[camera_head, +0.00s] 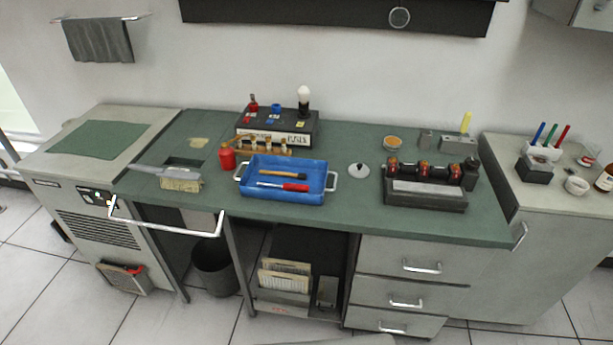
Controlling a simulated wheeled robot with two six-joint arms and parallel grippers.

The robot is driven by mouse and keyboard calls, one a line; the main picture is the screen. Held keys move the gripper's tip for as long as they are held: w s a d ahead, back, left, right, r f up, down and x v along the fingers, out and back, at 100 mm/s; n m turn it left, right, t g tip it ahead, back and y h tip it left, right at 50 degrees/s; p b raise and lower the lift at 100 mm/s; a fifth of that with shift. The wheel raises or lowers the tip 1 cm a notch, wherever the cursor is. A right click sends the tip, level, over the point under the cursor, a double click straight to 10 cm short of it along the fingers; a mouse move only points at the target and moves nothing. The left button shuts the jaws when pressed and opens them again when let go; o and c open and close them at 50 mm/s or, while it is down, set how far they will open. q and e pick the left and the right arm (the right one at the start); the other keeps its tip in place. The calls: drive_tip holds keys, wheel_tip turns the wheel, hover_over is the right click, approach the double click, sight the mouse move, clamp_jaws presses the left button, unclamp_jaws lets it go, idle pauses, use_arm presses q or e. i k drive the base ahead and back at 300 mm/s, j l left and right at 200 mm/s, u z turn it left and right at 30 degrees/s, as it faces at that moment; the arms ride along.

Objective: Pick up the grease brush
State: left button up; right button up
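What looks like the grease brush (282,174), with a thin wooden handle and a darker end, lies flat in a blue tray (284,197) at the middle of the green bench. A red pen-like tool (283,187) lies just in front of it in the same tray, roughly parallel. The tray has a pale handle at each side. Nothing covers the brush. Neither of my grippers is in view.
The green bench top (450,222) is bare along its front right. A red can (227,158) stands just left of the tray, and a dark fuse box (277,138) behind it. A white knobbed lid (358,170) and a dark roller unit (425,190) stand to the right.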

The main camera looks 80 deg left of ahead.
sight(300, 175)
drive_tip(key=u, duration=3.1)
